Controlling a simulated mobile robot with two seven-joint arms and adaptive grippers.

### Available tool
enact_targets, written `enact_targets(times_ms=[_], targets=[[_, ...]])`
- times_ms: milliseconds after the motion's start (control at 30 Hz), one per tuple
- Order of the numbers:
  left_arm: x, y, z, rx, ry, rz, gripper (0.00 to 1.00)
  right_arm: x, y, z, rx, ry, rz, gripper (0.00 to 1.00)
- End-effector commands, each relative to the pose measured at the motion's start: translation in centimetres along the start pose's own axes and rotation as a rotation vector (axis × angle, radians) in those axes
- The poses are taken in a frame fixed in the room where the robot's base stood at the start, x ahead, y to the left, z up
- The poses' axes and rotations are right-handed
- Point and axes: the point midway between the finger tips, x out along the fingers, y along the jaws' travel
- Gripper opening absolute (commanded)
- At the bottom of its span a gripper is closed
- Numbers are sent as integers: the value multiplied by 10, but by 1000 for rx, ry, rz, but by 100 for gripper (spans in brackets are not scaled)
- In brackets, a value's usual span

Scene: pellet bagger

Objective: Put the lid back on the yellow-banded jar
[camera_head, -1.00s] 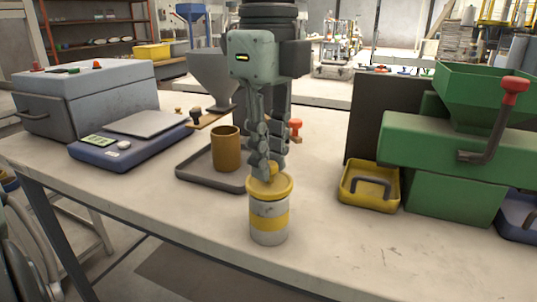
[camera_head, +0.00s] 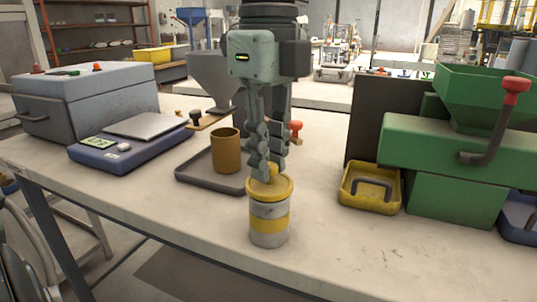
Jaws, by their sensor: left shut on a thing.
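The yellow-banded jar (camera_head: 269,234) stands upright near the front edge of the table, a grey-white cylinder with a yellow band. The yellow lid (camera_head: 270,189) sits level over the jar's mouth, with no gap that I can make out. My left gripper (camera_head: 270,172) points straight down from above, its fingers shut on the lid's knob. The fingers hide most of the knob. My right gripper is not in view.
A brown cup (camera_head: 226,150) stands on a dark tray (camera_head: 205,179) behind and left of the jar. A yellow bin (camera_head: 369,188) and a green machine (camera_head: 450,150) stand to the right. A blue scale (camera_head: 125,145) is at left. The table front right of the jar is clear.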

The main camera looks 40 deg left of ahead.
Motion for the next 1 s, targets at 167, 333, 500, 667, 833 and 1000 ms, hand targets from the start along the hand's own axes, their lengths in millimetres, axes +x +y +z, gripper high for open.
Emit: enact_targets(times_ms=[167,333,500,667,833,1000], targets=[[0,0,0,0,0,0,4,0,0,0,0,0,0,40],[1,0,0,0,0,0,4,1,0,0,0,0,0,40],[2,0,0,0,-1,-1,4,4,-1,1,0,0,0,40],[4,0,0,-1,0,0,4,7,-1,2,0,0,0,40],[3,0,0,-1,0,0,4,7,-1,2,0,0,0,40],[3,0,0,-1,0,0,4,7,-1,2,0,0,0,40]])
